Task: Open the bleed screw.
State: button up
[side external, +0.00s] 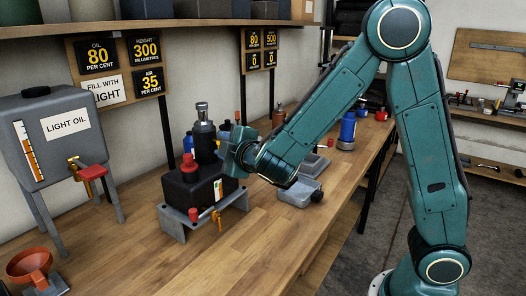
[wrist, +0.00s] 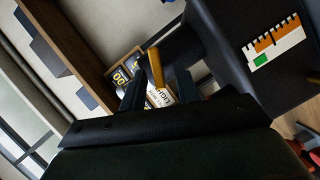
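A black pump block (side external: 195,185) with an orange, white and green level gauge (side external: 218,190) stands on a grey metal bracket (side external: 176,226) on the bench. The block also fills the upper right of the wrist view (wrist: 225,50). My gripper (side external: 236,152) is beside the block's upper right in the side view, its fingers mostly hidden. In the wrist view my gripper (wrist: 160,92) is open, with a gap between its dark fingers. A yellow lever-like piece (wrist: 155,67), possibly the bleed screw, shows between the fingertips; I cannot tell whether they touch it.
A dark cylinder (side external: 204,137) and a red cap (side external: 189,163) rise from the block. A brass tap (side external: 218,217) and a red knob (side external: 193,215) are at its front. The oil tank (side external: 50,135) stands left.

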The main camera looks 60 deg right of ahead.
jog(key=v, duration=0.6)
jog(key=shift+s, duration=0.2)
jog(key=shift+r, duration=0.1)
jog(key=s+d+m+g, duration=0.6)
jog(key=s+m, duration=0.2)
jog(key=s, duration=0.1)
jog(key=s+a+g+y, duration=0.1)
jog(key=s+a+y, duration=0.2)
jog(key=s, duration=0.5)
jog(key=s+a+m+g+y, duration=0.1)
jog(key=s+a+g+y, duration=0.1)
jog(key=s, duration=0.6)
jog(key=shift+a+r+g+y, duration=0.3)
jog(key=shift+a+r+y, duration=0.05)
jog(key=shift+a+y, duration=0.1)
